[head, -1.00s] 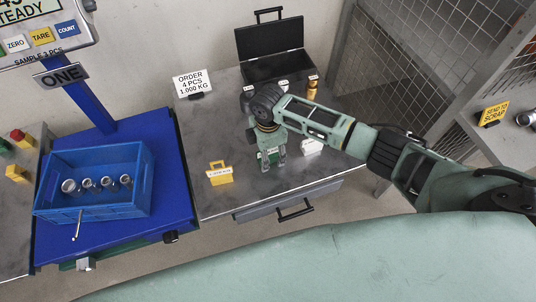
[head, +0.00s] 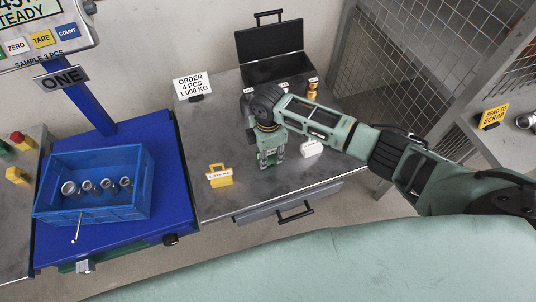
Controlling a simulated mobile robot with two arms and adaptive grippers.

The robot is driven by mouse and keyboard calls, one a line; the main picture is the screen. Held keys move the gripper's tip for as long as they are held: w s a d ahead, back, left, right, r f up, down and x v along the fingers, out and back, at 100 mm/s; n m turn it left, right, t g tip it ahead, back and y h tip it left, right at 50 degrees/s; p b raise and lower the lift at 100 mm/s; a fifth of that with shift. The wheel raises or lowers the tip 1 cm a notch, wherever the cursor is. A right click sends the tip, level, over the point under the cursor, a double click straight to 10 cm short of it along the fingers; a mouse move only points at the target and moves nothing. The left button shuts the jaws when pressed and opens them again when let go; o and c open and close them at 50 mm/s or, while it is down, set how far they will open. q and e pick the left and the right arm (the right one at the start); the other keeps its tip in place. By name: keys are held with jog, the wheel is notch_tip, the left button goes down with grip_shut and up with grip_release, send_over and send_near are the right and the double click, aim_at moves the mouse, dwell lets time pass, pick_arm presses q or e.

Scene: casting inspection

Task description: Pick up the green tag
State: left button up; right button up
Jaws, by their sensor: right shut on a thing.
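My right gripper (head: 271,161) points down over the grey bench, between the yellow tag and the white tag. It is shut on the green tag (head: 269,157), which is mostly hidden between and behind the fingers. The yellow tag (head: 220,176) stands upright to the left with a white label. The white tag (head: 311,149) stands to the right of the gripper. My left gripper is not in view.
An open black case (head: 272,68) stands at the back of the bench, with small brass-coloured weights in front. An order sign (head: 193,86) is at the back left. A blue crate (head: 95,214) with several metal castings sits on the blue scale (head: 180,205). A mesh cage (head: 405,70) bounds the right.

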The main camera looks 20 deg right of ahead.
notch_tip(320, 180, up, 4)
jog(key=shift+w+f, duration=0.1)
jog(key=shift+f, duration=0.15)
jog(key=s+d+r+p, duration=0.1)
jog(key=s+d+r, duration=0.5)
jog(key=s, duration=0.3)
jog(key=shift+d+r, duration=0.3)
jog(key=shift+d, duration=0.35)
